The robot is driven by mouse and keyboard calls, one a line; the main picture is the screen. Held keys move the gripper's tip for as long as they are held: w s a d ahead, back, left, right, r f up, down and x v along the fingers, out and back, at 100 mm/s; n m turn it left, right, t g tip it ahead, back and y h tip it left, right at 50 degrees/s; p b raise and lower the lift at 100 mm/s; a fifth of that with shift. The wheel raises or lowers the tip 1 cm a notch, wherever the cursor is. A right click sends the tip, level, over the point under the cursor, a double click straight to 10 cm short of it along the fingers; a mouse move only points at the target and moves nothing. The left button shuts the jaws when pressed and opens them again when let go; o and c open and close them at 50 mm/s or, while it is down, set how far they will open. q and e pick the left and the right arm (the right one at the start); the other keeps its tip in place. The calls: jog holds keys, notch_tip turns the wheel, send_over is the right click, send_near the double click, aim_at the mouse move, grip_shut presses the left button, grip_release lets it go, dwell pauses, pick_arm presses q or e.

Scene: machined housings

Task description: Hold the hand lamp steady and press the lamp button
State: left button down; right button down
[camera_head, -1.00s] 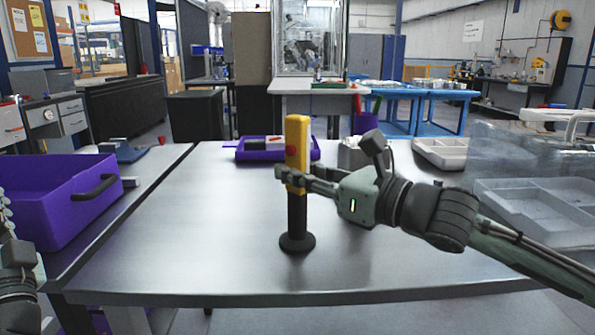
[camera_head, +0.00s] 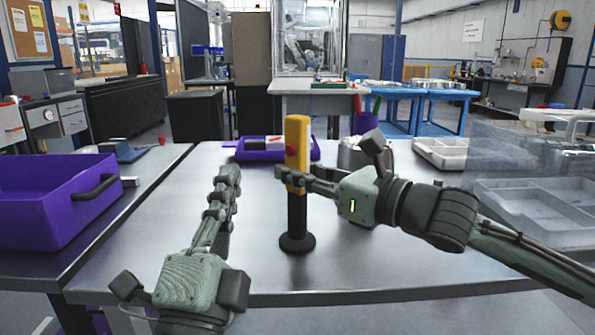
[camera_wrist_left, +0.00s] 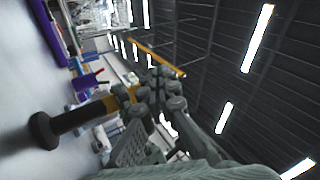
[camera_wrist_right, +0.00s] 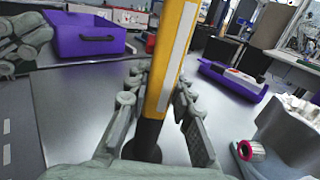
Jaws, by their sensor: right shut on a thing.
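The hand lamp (camera_head: 297,140) stands upright on the metal table, with a yellow upper body, black lower handle and round black base. A red button (camera_head: 291,150) is on its yellow body, on the side facing me. My right gripper (camera_head: 284,176) is shut on the lamp just below the button; the right wrist view shows its fingers on both sides of the yellow body (camera_wrist_right: 176,50). My left gripper (camera_head: 230,172) is left of the lamp, apart from it, pointing up and forward. In the left wrist view its fingers (camera_wrist_left: 163,80) come together, empty, and partly hide the lamp (camera_wrist_left: 80,117).
A purple bin (camera_head: 50,215) with a black handle stands at the left. A purple tray (camera_head: 250,154) lies behind the lamp, with a grey metal container (camera_head: 350,155) to its right. Pale trays (camera_head: 445,152) and a clear case (camera_head: 530,200) occupy the right. The table's front is clear.

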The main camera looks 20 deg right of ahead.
pick_arm(q)
jog(key=w+d, duration=0.4)
jog(key=d, duration=0.3)
jog(key=shift+w+d, duration=0.15)
jog(key=shift+w, duration=0.1)
dwell(1.3)
jog(key=shift+w+d, duration=0.25)
jog(key=shift+d, duration=0.1)
jog(key=shift+s+a, duration=0.25)
jog(key=shift+a, duration=0.1)
dwell(0.4)
jog(key=s+a, duration=0.3)
jog(key=a, duration=0.2)
dwell(0.3)
jog(key=shift+s, duration=0.1)
